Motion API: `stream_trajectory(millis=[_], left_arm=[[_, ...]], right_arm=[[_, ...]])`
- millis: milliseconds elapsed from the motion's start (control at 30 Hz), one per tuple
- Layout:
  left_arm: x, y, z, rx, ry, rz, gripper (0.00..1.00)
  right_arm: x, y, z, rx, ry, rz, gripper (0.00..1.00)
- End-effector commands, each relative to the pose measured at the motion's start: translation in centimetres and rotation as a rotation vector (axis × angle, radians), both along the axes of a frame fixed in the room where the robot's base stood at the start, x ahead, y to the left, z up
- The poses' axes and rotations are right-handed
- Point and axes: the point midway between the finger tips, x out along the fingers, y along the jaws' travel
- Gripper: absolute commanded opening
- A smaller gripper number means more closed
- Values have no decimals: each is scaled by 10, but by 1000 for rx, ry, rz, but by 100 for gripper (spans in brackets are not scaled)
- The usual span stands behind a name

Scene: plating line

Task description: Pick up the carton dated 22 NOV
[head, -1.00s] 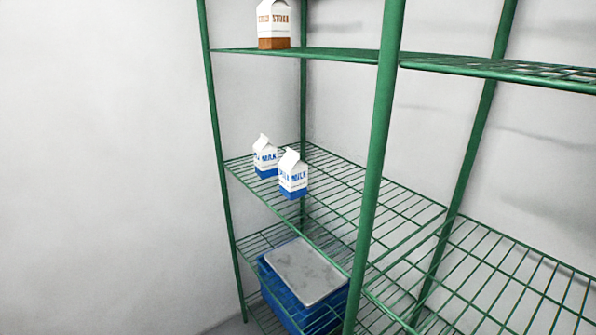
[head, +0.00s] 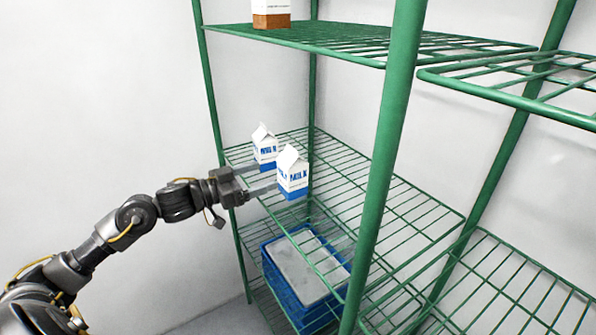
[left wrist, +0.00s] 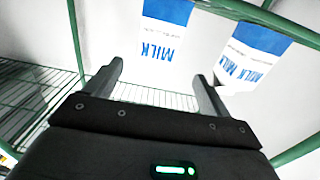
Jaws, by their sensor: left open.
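Two white-and-blue MILK cartons stand on the middle wire shelf in the head view. The nearer carton (head: 292,174) is on the right, and the farther carton (head: 264,147) is behind it to the left. Both also show upside down in the left wrist view: one carton (left wrist: 164,42) ahead of the jaws, the other (left wrist: 254,58) to the right. My left gripper (head: 268,177) is open, its fingers reaching toward the nearer carton. No carton is visibly gripped. No date is readable on either. My right gripper is out of view.
A green post (head: 388,150) of the rack stands to the right of the cartons. A brown-and-white carton (head: 271,16) is on the upper shelf (head: 350,42). A blue crate (head: 283,283) sits low, beneath the cartons. The middle shelf (head: 380,205) is bare to their right.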

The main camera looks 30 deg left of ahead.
Motion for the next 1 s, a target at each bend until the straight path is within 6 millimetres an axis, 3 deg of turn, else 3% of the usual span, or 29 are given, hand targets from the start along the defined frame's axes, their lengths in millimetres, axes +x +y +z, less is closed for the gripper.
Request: stream_trajectory(millis=[333,633,800,1000], left_arm=[[40,-24,2,-2,-2,1,82],[50,-31,2,-1,0,0,82],[71,-47,4,-3,-1,0,82],[87,-57,0,-1,0,0,82]], right_arm=[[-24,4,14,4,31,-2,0],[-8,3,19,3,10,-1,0],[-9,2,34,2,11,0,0],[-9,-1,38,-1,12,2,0]])
